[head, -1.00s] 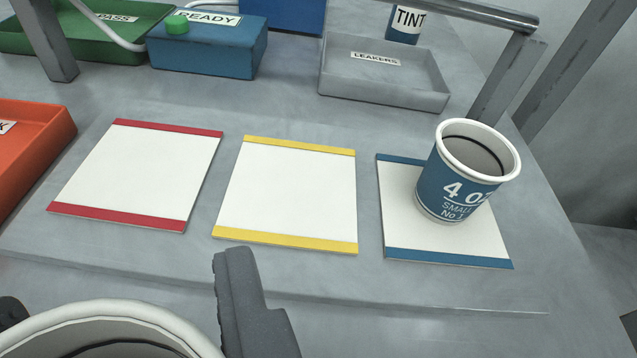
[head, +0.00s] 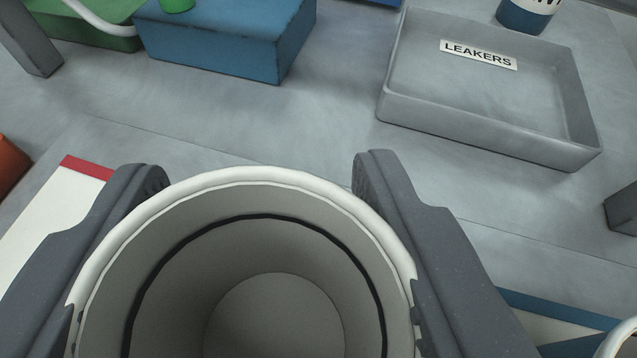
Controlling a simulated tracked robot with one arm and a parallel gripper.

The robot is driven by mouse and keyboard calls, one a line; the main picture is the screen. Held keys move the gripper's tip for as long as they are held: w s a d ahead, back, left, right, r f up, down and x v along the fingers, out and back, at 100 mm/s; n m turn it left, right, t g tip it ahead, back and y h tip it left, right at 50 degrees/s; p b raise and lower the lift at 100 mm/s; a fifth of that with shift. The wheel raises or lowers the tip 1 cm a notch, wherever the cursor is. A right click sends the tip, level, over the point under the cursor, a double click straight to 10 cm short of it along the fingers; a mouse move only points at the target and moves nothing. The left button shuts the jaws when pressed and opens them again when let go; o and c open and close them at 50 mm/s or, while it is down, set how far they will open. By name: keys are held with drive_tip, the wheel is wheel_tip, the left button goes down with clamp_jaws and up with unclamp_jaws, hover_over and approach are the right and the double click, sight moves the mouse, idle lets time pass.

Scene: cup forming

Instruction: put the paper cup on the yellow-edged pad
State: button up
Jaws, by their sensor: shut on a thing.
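The paper cup (head: 258,255) fills the lower middle of the head view, and I look down into its empty inside. It has a white rolled rim and a dark ring line inside. My gripper (head: 262,170) is shut on it, one dark finger on each side of the rim. The yellow-edged pad is not visible now; the cup and fingers cover the space between the red-edged and blue-edged pads. The cup's base is hidden, so I cannot tell whether it touches anything.
The red-edged pad (head: 45,215) shows at left. The blue-edged pad (head: 560,309) is at lower right, with another cup's rim (head: 618,342) at the corner. The grey LEAKERS tray (head: 490,95) and blue box (head: 225,40) stand behind. Bare bench lies between.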

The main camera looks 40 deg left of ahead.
sight(275, 276)
drive_tip(key=shift+w+f+b, duration=0.1)
drive_tip(key=shift+f+b, duration=0.6)
drive_tip(key=shift+f, duration=1)
drive_tip(key=shift+f, duration=0.1)
drive_tip(key=o, duration=0.9)
drive_tip(key=shift+o, duration=0.2)
drive_tip(key=shift+d+r, duration=0.15)
drive_tip(key=shift+r, duration=0.1)
drive_tip(key=p+v, duration=0.2)
drive_tip(key=v, duration=0.9)
drive_tip(key=shift+s+d, duration=0.2)
drive_tip(key=shift+s, duration=0.1)
